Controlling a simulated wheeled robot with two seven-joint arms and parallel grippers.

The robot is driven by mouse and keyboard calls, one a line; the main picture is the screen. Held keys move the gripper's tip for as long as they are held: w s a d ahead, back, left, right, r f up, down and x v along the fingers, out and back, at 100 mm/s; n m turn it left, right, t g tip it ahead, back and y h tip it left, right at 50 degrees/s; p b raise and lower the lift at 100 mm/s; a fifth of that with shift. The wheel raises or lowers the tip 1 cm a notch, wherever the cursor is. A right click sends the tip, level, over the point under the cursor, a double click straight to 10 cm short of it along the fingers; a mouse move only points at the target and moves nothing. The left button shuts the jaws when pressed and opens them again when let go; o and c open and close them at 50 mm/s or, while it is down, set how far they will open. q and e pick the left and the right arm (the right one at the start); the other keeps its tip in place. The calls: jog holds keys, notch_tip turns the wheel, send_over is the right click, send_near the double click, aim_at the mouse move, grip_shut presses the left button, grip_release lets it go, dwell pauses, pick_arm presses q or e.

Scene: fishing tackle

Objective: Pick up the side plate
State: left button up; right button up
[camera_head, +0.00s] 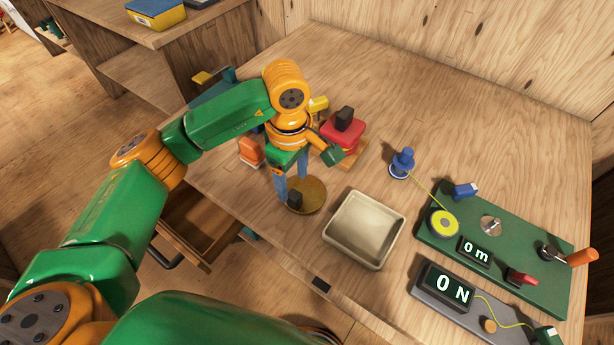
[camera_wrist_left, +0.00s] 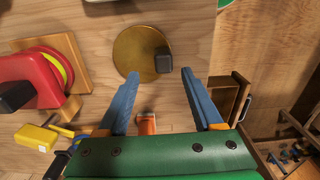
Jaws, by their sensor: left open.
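The side plate appears to be the round brass-coloured disc (camera_head: 314,195) with a black block on it, lying flat on the wooden table near its front edge. It also shows in the left wrist view (camera_wrist_left: 134,48), just beyond the fingertips, with its black block (camera_wrist_left: 163,62) towards its right side. My left gripper (camera_head: 291,185) points down over the disc's left part, with its blue fingers apart. In the left wrist view the gap between the fingers (camera_wrist_left: 160,78) is empty. The fingers hide a little of the disc in the head view. My right gripper is not in view.
A beige tray (camera_head: 346,247) stands just right of the disc. A red reel (camera_head: 342,135) on a wooden stand is behind it, and an orange object (camera_head: 250,152) is to the left. A green board (camera_head: 520,262) with parts lies at right. An open drawer (camera_head: 200,225) juts out below.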

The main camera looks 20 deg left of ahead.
aim_at(294, 194)
pick_arm(q)
jog(key=shift+s+d+f+p, duration=0.15)
jog(key=shift+s+f+p, duration=0.6)
jog(key=shift+f, duration=0.35)
jog(key=f, duration=0.2)
jog(key=shift+w+f, duration=0.2)
jog(key=shift+f, duration=0.15)
jog(key=shift+w+f, duration=0.2)
jog(key=shift+w, duration=0.1)
jog(key=shift+s+r, duration=0.15)
jog(key=shift+s, duration=0.05)
jog(key=c, duration=1)
grip_shut()
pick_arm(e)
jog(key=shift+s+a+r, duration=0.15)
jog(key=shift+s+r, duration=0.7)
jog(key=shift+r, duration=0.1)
pick_arm(q)
jog(key=shift+w, duration=0.1)
